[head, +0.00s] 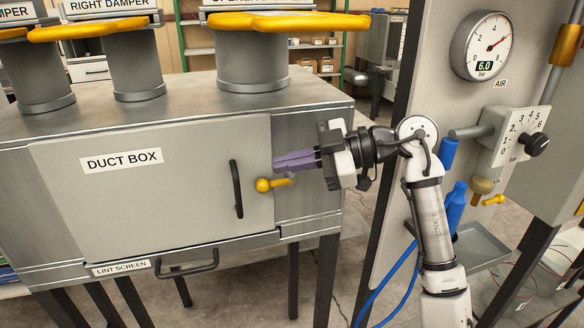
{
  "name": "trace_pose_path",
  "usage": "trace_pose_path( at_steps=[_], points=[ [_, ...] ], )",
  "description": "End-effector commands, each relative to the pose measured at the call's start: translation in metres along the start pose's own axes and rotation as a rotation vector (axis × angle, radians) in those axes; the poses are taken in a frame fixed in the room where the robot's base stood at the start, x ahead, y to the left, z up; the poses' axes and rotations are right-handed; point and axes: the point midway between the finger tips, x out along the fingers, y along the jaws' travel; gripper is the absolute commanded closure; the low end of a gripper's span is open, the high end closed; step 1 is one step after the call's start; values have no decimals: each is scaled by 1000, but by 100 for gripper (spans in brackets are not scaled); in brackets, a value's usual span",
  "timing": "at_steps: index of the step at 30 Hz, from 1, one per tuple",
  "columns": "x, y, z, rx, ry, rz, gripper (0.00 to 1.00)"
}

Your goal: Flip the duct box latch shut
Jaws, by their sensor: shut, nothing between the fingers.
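The duct box (180,193) is a grey metal box with a labelled door, which looks closed in its frame. A black vertical handle (236,189) is on the door's right side. The latch (268,184) is a small yellow lever with a round knob at its left end, just right of the handle. It lies roughly level, with the knob near the door's right edge. My gripper (276,163) has purple fingers, shut and empty. It comes from the right, its tips just above the latch. I cannot tell whether they touch it.
Yellow damper handles (290,22) sit on grey cylinders above the box. A lint screen handle (188,264) is below the door. At right stands a panel with a pressure gauge (488,45), a dial (537,144) and a blue hose (386,284).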

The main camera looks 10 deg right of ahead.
Motion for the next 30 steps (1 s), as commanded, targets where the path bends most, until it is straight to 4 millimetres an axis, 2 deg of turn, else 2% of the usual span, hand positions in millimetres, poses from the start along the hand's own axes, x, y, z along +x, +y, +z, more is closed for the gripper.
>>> trace_pose_path(
  at_steps=[3, 6, 12, 18, 30],
  points=[
    [-31, 0, 2, 2, -3, 5, 100],
    [-54, 0, -1, 1, -3, 3, 100],
    [-87, 2, -5, 0, -2, 1, 100],
    [-99, 2, -7, 1, 1, 0, 100],
    [-100, 2, -7, 0, 1, 0, 100]
  ],
)
